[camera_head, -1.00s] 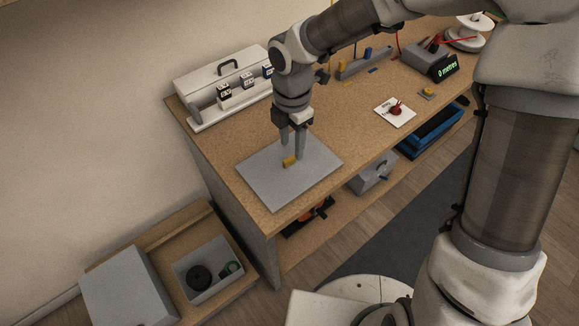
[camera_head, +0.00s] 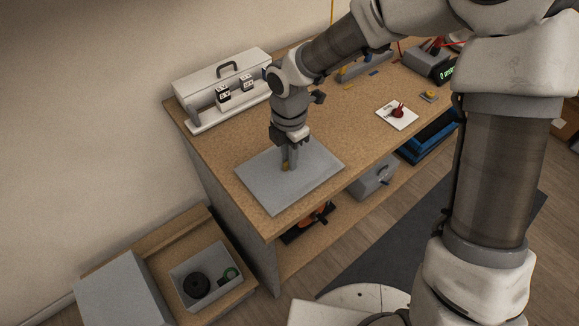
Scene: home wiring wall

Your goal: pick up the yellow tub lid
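A flat grey lid-like panel (camera_head: 262,190) lies on the near left corner of the workbench. A small yellow piece (camera_head: 285,167) stands at its middle, like a handle, and is mostly hidden by the fingers. No wholly yellow lid shows. My gripper (camera_head: 288,166) points straight down, with its fingertips low over the panel at the yellow piece. The fingers overlap in this view, so I cannot tell whether they are closed on it. The panel appears to lie flat on the bench.
A grey case (camera_head: 222,85) with a handle stands at the back left. A white card (camera_head: 397,114) with a red part lies to the right. A low bench at lower left holds a grey tub (camera_head: 207,273) with dark items and a large grey box (camera_head: 123,288).

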